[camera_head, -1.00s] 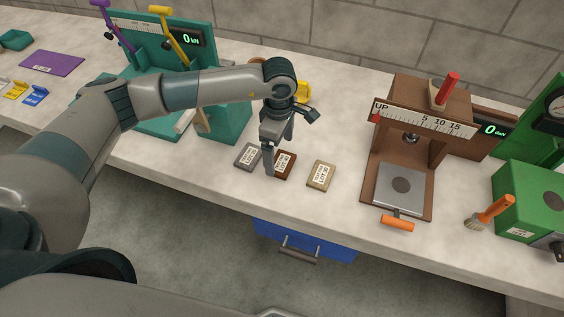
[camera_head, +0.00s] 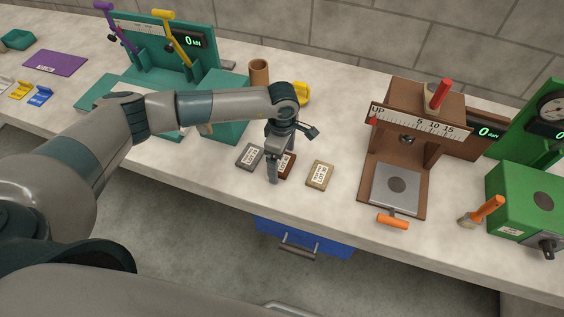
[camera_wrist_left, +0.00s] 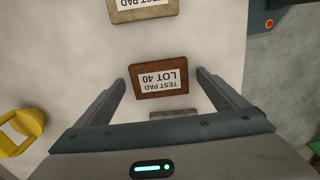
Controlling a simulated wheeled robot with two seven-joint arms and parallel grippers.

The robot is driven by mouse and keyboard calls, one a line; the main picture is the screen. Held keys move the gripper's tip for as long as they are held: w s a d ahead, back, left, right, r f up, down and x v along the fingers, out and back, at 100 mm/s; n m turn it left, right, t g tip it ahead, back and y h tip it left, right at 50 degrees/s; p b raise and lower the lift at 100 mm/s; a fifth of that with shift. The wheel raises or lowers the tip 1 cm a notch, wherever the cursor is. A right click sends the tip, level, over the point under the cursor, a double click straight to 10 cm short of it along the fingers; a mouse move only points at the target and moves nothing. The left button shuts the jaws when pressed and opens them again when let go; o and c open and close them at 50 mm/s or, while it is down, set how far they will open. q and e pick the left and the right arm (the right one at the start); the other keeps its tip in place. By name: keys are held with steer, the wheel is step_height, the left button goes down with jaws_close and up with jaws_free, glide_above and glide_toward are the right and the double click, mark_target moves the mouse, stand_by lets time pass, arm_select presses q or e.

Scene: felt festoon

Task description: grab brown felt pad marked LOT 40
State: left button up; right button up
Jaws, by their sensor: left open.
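The brown felt pad (camera_head: 290,162) marked LOT 40 lies flat on the bench, between a grey pad (camera_head: 249,156) and a tan pad (camera_head: 320,174). My left gripper (camera_head: 274,174) points down over it and hides part of it in the head view. In the left wrist view the brown pad (camera_wrist_left: 147,91) shows between the two open fingers of the left gripper (camera_wrist_left: 160,78), with a gap on each side. The label reads TEST PAD LOT 40, upside down there. The fingers hold nothing. My right gripper is not in view.
A brown press (camera_head: 430,150) with an orange handle stands to the right, and a green machine (camera_head: 525,205) beyond it. A teal press (camera_head: 225,95) is behind my left arm. A brown cup (camera_head: 259,72) and a yellow object (camera_head: 303,93) stand behind the gripper. Bench around the tan pad is clear.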

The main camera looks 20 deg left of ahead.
mark_target(286, 162)
arm_select(q)
steer(key=c, duration=1.1)
steer(key=shift+c, duration=0.2)
steer(key=shift+r, duration=0.1)
steer(key=shift+r+b, duration=0.45)
steer(key=shift+b, duration=0.1)
steer(key=r+b, duration=0.1)
steer(key=d+r+b, duration=0.1)
steer(key=r, duration=0.1)
steer(key=shift+w, duration=0.2)
steer(key=w+d+r+b, duration=0.4)
steer(key=d+r, duration=0.3)
steer(key=d, duration=0.2)
steer(key=shift+w+d+b, duration=0.2)
steer(key=shift+d+b, duration=0.15)
steer(key=shift+b, duration=0.5)
